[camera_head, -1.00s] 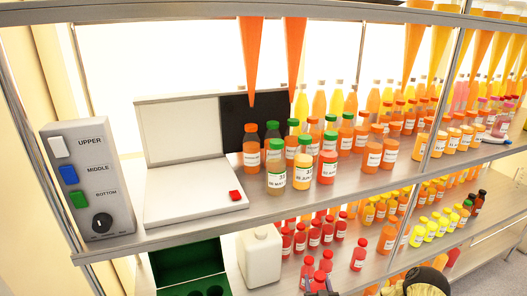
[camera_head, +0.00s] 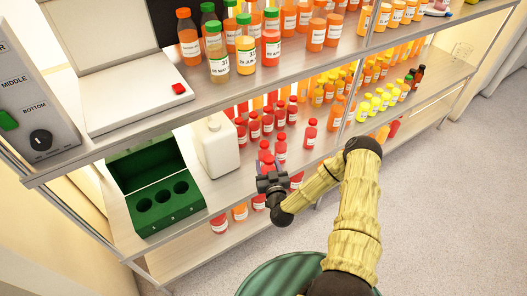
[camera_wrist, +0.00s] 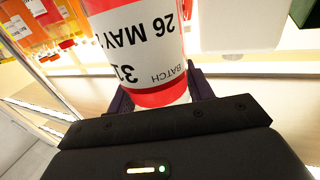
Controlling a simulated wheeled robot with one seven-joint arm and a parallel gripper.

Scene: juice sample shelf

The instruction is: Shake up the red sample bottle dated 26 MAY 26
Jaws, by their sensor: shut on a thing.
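A red bottle with a white label fills the top of the wrist view (camera_wrist: 140,45). Its label, upside down there, reads "26 MAY" and "BATCH"; the year is cut off. My gripper (camera_wrist: 160,97) is shut on this bottle, with one finger on each side. In the head view my gripper (camera_head: 268,174) is at the front of the middle shelf, and the held bottle (camera_head: 266,158) shows only in part above it. I cannot tell whether the bottle touches the shelf.
Other red bottles (camera_head: 281,148) stand close behind and beside my gripper. A white jug (camera_head: 214,146) and an open green case (camera_head: 178,220) with round holes stand to the left. The upper shelf (camera_head: 150,125) runs above, holding orange bottles and a white device. Open floor (camera_head: 440,190) lies in front.

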